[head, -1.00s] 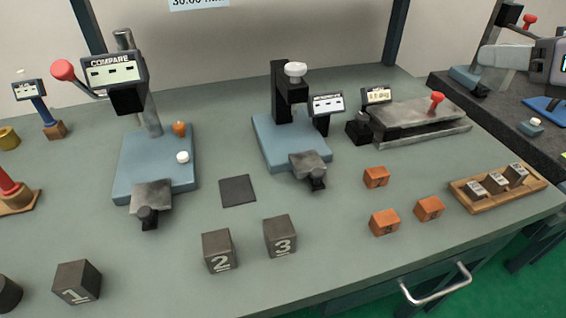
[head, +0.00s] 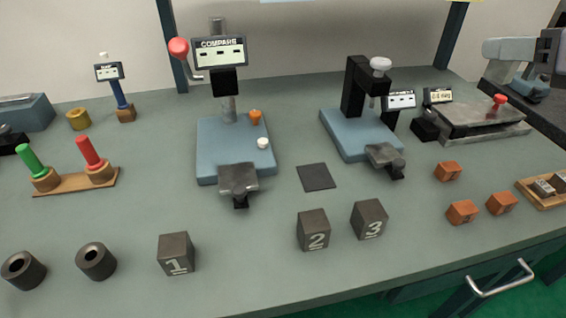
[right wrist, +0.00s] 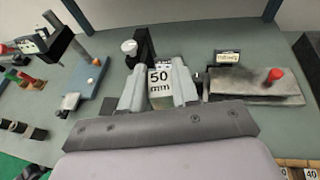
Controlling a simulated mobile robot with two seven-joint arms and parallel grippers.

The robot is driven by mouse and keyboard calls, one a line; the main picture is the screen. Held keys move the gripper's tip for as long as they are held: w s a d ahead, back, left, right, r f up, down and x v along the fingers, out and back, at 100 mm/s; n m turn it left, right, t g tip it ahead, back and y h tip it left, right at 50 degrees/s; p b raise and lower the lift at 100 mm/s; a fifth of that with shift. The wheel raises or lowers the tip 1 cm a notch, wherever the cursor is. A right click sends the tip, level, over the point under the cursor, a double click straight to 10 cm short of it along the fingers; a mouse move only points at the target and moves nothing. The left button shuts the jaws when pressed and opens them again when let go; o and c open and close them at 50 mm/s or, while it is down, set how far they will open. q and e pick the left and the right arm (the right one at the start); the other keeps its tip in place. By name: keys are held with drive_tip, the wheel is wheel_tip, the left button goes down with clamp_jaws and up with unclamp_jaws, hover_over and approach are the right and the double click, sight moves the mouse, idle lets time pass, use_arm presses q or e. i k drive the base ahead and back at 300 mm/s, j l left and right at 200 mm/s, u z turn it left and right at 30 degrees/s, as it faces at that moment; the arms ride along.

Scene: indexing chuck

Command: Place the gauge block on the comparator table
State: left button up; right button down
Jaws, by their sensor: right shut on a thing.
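The gauge block (right wrist: 161,84), a pale block marked "50 mm", is between the fingers of my right gripper (right wrist: 158,75) in the right wrist view. My right gripper (head: 492,50) also shows at the upper right edge of the head view, held above the bench; the block cannot be made out there. The comparator (head: 221,52) stands left of centre, with a "COMPARE" display, a red ball lever and a blue base (head: 215,155). A grey metal plate (head: 238,178) sits at the base's front edge and looks empty. My left gripper is out of view.
A second blue-based stand (head: 345,140) and a grey slab with a red knob (head: 480,122) stand to the right. Numbered dark blocks (head: 313,230), orange blocks (head: 462,212) and dark rings (head: 96,261) line the front. A dark pad (head: 317,177) lies flat between the stands.

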sight(237, 176)
drive_tip(key=k+j+u, duration=0.1)
drive_tip(key=j, duration=0.4)
drive_tip(key=k+j, duration=0.1)
drive_tip(key=j, duration=0.4)
drive_tip(key=k+j+u, duration=0.15)
drive_tip(key=j, duration=0.4)
drive_tip(key=i+l, duration=0.05)
